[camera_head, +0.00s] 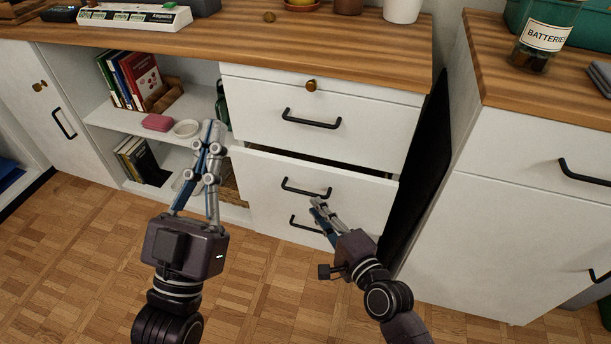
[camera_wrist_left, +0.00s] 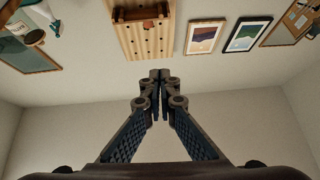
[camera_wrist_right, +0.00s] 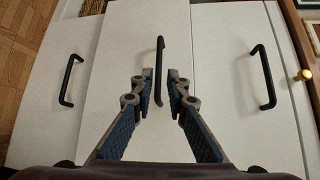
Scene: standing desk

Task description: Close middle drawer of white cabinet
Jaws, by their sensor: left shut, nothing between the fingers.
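The white cabinet (camera_head: 320,98) stands under the wooden worktop. Its middle drawer (camera_head: 365,198) is pulled out a little, with a dark gap above its front. The middle drawer's black handle (camera_head: 307,190) also shows in the right wrist view (camera_wrist_right: 160,68), between the fingertips in the picture. My right gripper (camera_head: 316,204) is open just in front of that handle; I cannot tell whether it touches. My left gripper (camera_head: 213,127) is shut and empty, raised to the left of the drawer. It also shows in the left wrist view (camera_wrist_left: 160,75), pointing upward at the wall.
The top drawer (camera_head: 255,110) is shut. The bottom drawer's handle (camera_head: 300,224) is partly hidden by my right gripper. Open shelves (camera_head: 108,117) with books are at the left. A second white cabinet (camera_head: 500,230) stands at the right. The wooden floor (camera_head: 265,285) in front is clear.

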